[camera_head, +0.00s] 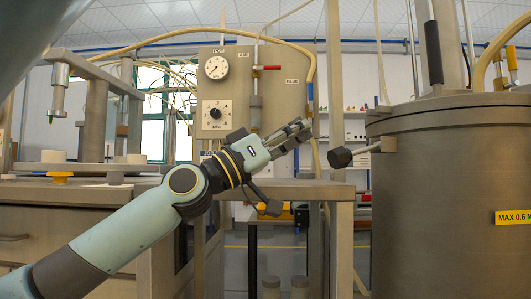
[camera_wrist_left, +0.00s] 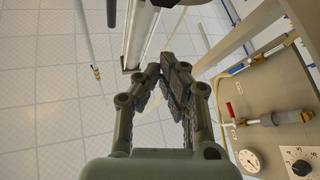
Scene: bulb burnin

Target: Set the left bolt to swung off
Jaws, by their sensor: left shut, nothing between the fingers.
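A bolt with a dark knob (camera_head: 340,157) sticks out to the left from a bracket on the side of the large steel vessel (camera_head: 440,200). It lies nearly level, tipped slightly down at its knob end. My left gripper (camera_head: 302,129) is shut and empty. In the head view it appears left of the knob and a little higher, with a gap between them. In the left wrist view the gripper's fingertips (camera_wrist_left: 168,68) meet, and no bolt can be made out there. My right gripper is in neither view.
A panel with a gauge (camera_head: 217,67), a dial and a red-handled valve (camera_head: 267,68) stands behind my left gripper. An upright black handle (camera_head: 432,52) rises at the vessel's top. A steel bench (camera_head: 300,189) lies below my arm. Hoses hang overhead.

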